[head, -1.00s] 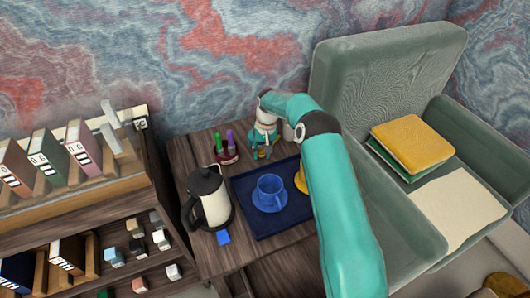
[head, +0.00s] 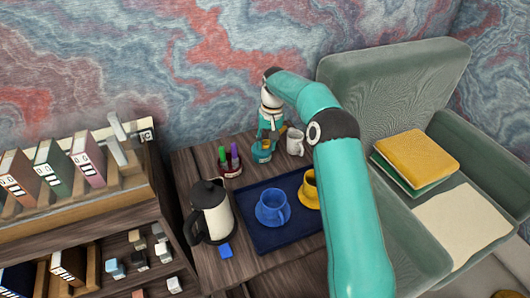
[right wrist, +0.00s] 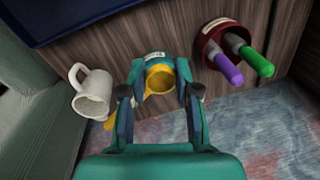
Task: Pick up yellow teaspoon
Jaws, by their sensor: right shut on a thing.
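The yellow teaspoon (right wrist: 158,79) shows in the right wrist view between the fingers of my right gripper (right wrist: 158,92). A similar yellow-orange piece shows beyond the left finger, and I cannot tell if it is the same spoon. A teal labelled holder (right wrist: 155,58) is right at the fingertips, behind the yellow piece. In the head view my right gripper (head: 268,132) is at the teal holder (head: 261,153) at the back of the table. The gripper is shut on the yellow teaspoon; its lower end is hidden. My left gripper is not in view.
A white mug (head: 295,141) stands close right of the gripper. A red holder (head: 230,168) with green and purple handles stands left. In front are a blue tray (head: 262,238) with a blue cup (head: 271,210) and yellow cup (head: 309,192), and a kettle (head: 213,212).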

